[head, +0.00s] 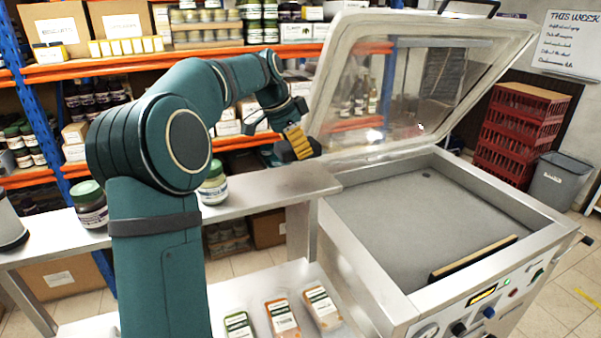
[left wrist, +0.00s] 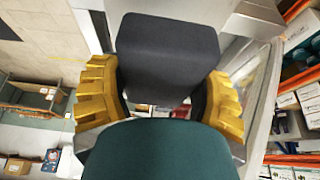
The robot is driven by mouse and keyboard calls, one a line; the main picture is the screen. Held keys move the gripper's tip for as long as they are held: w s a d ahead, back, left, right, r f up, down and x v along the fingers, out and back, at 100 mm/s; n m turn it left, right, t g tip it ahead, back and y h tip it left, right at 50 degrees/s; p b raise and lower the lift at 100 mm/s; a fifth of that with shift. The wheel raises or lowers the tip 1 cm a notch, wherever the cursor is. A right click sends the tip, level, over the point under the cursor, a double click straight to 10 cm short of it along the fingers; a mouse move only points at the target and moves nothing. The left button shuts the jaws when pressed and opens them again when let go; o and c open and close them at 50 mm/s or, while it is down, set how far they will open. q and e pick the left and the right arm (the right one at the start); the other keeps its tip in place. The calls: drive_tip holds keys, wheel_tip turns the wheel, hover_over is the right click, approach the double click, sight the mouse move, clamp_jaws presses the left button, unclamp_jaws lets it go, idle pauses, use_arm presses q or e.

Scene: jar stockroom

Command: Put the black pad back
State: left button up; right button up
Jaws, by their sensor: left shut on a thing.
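My left gripper (head: 298,145) is shut on the black pad, beside the open lid and above the far end of the steel shelf. In the left wrist view the black pad (left wrist: 167,48) is a dark block with rounded corners between the yellow fingers of the gripper (left wrist: 165,98). In the head view the fingers hide much of the pad. The vacuum machine (head: 350,235) stands to the right with its clear lid (head: 405,85) raised. Its grey chamber floor (head: 425,205) is bare, with a dark bar (head: 475,258) along the front. My right gripper is not in view.
Jars with green lids (head: 90,205) (head: 213,185) stand on the steel shelf (head: 255,195). Several labelled packs (head: 282,318) lie on the lower surface in front. Stocked orange racks (head: 80,70) fill the back. Red crates (head: 515,130) and a grey bin (head: 555,182) stand at the right.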

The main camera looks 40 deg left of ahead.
sight(300, 178)
use_arm(q)
drive_tip(key=shift+s+f, duration=0.25)
drive_tip(key=shift+f, duration=0.85)
drive_tip(key=shift+w+f, duration=0.2)
drive_tip(key=shift+f, duration=1.85)
drive_tip(key=shift+f+b, duration=0.15)
drive_tip(key=shift+b, duration=0.25)
drive_tip(key=o, duration=1.1)
drive_tip(key=shift+o, duration=0.2)
drive_tip(key=shift+r, duration=0.2)
drive_tip(key=p+v, duration=0.1)
drive_tip(key=v, duration=1.1)
drive_tip(key=shift+s, duration=0.1)
drive_tip(key=shift+f, duration=0.15)
